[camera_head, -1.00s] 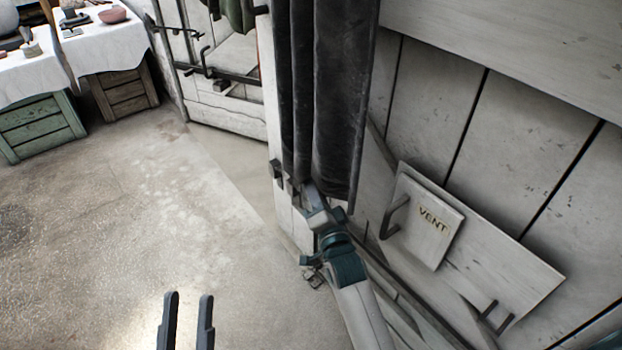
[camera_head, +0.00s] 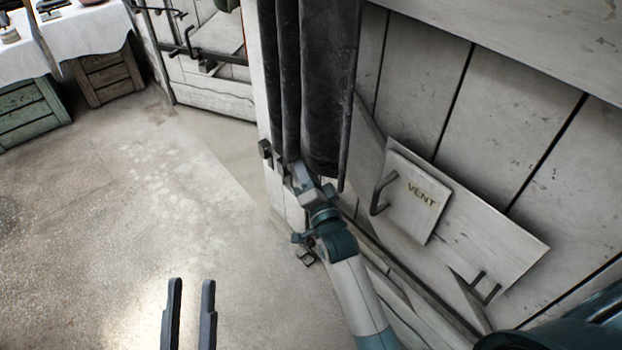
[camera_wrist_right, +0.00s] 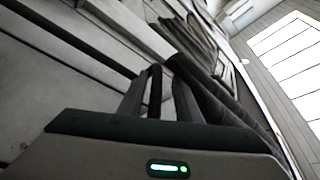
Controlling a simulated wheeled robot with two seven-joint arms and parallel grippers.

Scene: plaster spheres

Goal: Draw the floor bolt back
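Dark metal fittings (camera_head: 265,149) sit on the edge of the pale plank door, beside the hanging dark curtain. A small dark metal piece (camera_head: 307,257) lies low near the floor by that edge; I cannot tell which part is the floor bolt. My right gripper (camera_head: 292,166) reaches the door edge under the curtain, its tips partly hidden in the head view. In the right wrist view its two fingers (camera_wrist_right: 159,90) stand apart with a dark bar between them; whether they clamp it is unclear. My left gripper (camera_head: 190,290) is open and empty over the floor.
The dark curtain (camera_head: 325,90) hangs just above my right gripper. A VENT panel (camera_head: 418,190) with dark handles is on the wall at right. A cloth-covered table (camera_head: 85,35) and crates (camera_head: 32,112) stand at far left. The floor between is clear.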

